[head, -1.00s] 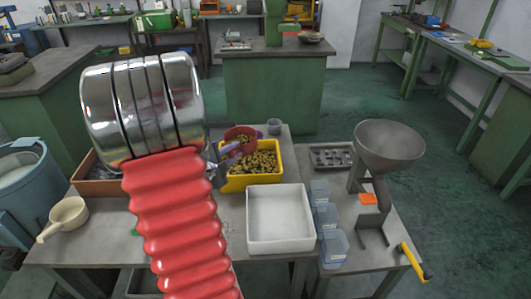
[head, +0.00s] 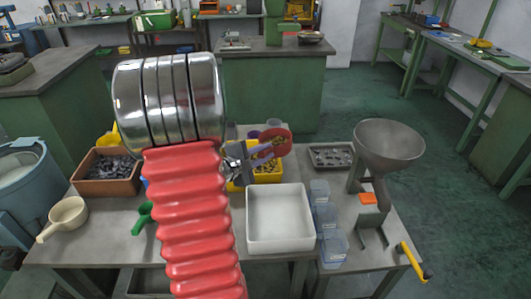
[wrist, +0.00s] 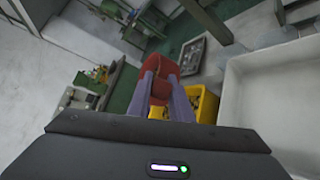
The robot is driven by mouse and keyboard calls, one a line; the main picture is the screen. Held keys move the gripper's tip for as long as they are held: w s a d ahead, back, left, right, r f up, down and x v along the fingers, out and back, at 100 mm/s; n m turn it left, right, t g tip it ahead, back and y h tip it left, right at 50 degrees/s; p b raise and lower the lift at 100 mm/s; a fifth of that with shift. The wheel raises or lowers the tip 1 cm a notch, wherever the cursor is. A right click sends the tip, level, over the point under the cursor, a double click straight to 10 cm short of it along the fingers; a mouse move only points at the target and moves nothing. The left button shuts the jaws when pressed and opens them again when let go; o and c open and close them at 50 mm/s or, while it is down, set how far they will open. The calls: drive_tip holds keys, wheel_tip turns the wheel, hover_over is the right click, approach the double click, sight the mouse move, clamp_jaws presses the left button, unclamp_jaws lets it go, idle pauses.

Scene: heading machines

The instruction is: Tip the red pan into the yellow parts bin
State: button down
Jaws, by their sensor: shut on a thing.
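The red pan (head: 280,136) is held up over the right back part of the yellow parts bin (head: 268,178). It looks tilted; something brass-coloured shows at its lower edge, but I cannot tell whether it is inside the pan or behind it. My gripper (head: 264,153) is shut on the pan, its purple fingers reaching from the left. In the wrist view the pan (wrist: 164,68) sits between the two fingers (wrist: 160,88), with the yellow bin (wrist: 207,104) behind and to the right. Brass-coloured parts show in the bin; my arm hides its left side.
A white tray (head: 279,243) stands in front of the bin, with several clear blue boxes (head: 326,218) to its right. A brown bin of dark parts (head: 107,187) and a cream ladle (head: 64,217) are at left. A grey funnel (head: 389,141) stands at right.

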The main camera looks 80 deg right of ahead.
drive_tip(key=shift+w+f+n+g, duration=0.3)
drive_tip(key=shift+f+n+g, duration=0.1)
drive_tip(key=shift+f+n, duration=0.35)
drive_tip(key=shift+w+d+r+n+g+h, duration=0.15)
drive_tip(key=shift+w+n+g+h, duration=0.15)
drive_tip(key=shift+n, duration=0.3)
drive_tip(key=shift+w+a+r+n+g+h, duration=0.1)
drive_tip(key=shift+w+r+n+g+h, duration=0.15)
drive_tip(key=shift+n, duration=0.3)
drive_tip(key=w+f+n+h, duration=0.2)
drive_tip(key=w+n+h, duration=0.3)
drive_tip(key=n, duration=0.6)
drive_tip(key=shift+w+d+f, duration=0.2)
drive_tip(key=shift+d+f, duration=0.2)
drive_tip(key=shift+d, duration=0.05)
drive_tip(key=shift+s+a+r+m+g+y, duration=0.15)
drive_tip(key=shift+s+r+m+g+y, duration=0.15)
drive_tip(key=shift+m, duration=0.4)
drive_tip(key=shift+s+a+r+m+g+y, duration=0.15)
drive_tip(key=shift+s+r+m+y, duration=0.2)
drive_tip(key=shift+m, duration=0.35)
drive_tip(key=shift+w, duration=0.1)
